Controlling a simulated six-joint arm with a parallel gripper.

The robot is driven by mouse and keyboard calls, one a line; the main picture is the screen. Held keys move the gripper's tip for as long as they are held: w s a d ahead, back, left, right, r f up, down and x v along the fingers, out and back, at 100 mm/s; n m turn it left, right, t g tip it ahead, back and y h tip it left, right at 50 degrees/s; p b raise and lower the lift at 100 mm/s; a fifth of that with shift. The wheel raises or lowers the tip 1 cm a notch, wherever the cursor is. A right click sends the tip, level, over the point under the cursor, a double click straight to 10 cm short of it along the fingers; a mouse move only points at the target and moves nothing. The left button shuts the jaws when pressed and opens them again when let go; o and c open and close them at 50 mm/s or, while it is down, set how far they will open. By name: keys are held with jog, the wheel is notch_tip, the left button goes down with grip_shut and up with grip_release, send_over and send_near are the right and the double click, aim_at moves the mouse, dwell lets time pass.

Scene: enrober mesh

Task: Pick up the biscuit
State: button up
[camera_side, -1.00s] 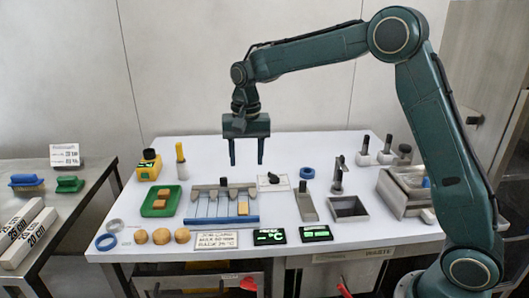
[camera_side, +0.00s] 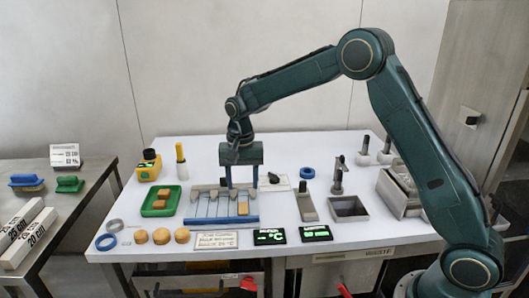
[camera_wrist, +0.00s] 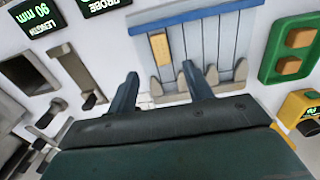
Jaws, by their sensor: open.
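A tan rectangular biscuit (camera_side: 243,208) lies in one lane of the slatted mesh rack (camera_side: 208,208), toward its right side in the side view. In the wrist view the biscuit (camera_wrist: 159,47) lies flat, ahead of and roughly between my fingers. My gripper (camera_side: 241,186) is open and empty, pointing down just above the rack's back edge, by the grey pointed blocks. In the wrist view the two fingers of my gripper (camera_wrist: 160,72) are apart, with the biscuit beyond their tips. The fingers' exact height over the rack is hard to tell.
A green tray (camera_side: 149,211) with two tan pieces sits left of the rack. Several round tan pieces (camera_side: 161,236) and a card (camera_side: 216,241) lie in front. A black knob (camera_side: 273,178) and a metal trough (camera_side: 307,207) stand to the right.

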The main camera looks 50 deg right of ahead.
aim_at(243, 207)
jog(key=shift+f, duration=1.35)
jog(key=shift+w+f, duration=0.1)
jog(key=shift+f, duration=2.45)
jog(key=c, duration=0.9)
